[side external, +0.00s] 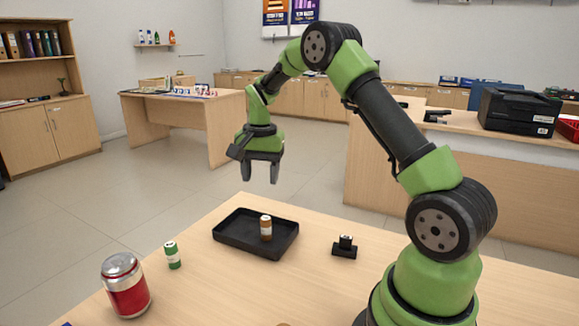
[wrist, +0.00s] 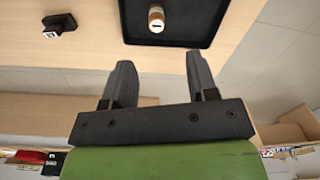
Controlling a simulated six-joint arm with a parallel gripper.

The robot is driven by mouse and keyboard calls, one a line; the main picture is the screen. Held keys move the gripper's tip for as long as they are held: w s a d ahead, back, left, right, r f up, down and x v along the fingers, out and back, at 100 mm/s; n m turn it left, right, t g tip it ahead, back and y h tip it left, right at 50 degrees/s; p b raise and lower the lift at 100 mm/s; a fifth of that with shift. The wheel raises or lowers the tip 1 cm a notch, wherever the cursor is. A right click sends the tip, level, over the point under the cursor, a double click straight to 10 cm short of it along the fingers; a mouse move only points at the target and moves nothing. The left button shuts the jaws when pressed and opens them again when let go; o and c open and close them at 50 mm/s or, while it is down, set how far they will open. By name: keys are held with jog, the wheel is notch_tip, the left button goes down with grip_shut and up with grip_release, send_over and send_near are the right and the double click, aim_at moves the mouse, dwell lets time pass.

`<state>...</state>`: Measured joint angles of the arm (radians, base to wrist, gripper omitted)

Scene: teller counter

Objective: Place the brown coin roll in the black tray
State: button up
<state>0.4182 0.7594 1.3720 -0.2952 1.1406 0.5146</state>
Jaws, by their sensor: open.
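The brown coin roll (side external: 266,226) stands upright inside the black tray (side external: 233,240), toward the tray's right side in the side view. In the wrist view the brown coin roll (wrist: 156,17) also shows inside the black tray (wrist: 196,36), near the top of the picture. My gripper (side external: 261,181) is open and empty, raised above and behind the tray, apart from the roll. Its two spread fingers also show in the wrist view (wrist: 159,78), with nothing between them.
A green coin roll (side external: 173,255) and a red can (side external: 125,286) stand left of the tray. A small black stamp-like item (side external: 345,246) sits to its right. The wooden counter (side external: 205,298) is clear in front of the tray.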

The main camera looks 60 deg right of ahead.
jog(key=s+a+r+n+t, duration=0.2)
jog(key=s+a+r+n, duration=0.15)
jog(key=a+r, duration=0.55)
jog(key=s+a+r+n+t+y, duration=0.1)
jog(key=s+a+r+n+t, duration=0.1)
jog(key=s, duration=0.6)
jog(key=s+a+r+n+t+y, duration=0.1)
jog(key=s+a+r+n+t, duration=0.1)
jog(key=s+a+n, duration=0.3)
jog(key=s+a+r, duration=0.1)
jog(key=s+a, duration=0.1)
jog(key=s, duration=0.2)
jog(key=shift+s+r+t, duration=0.2)
jog(key=shift+s+t, duration=0.05)
jog(key=shift+t, duration=0.15)
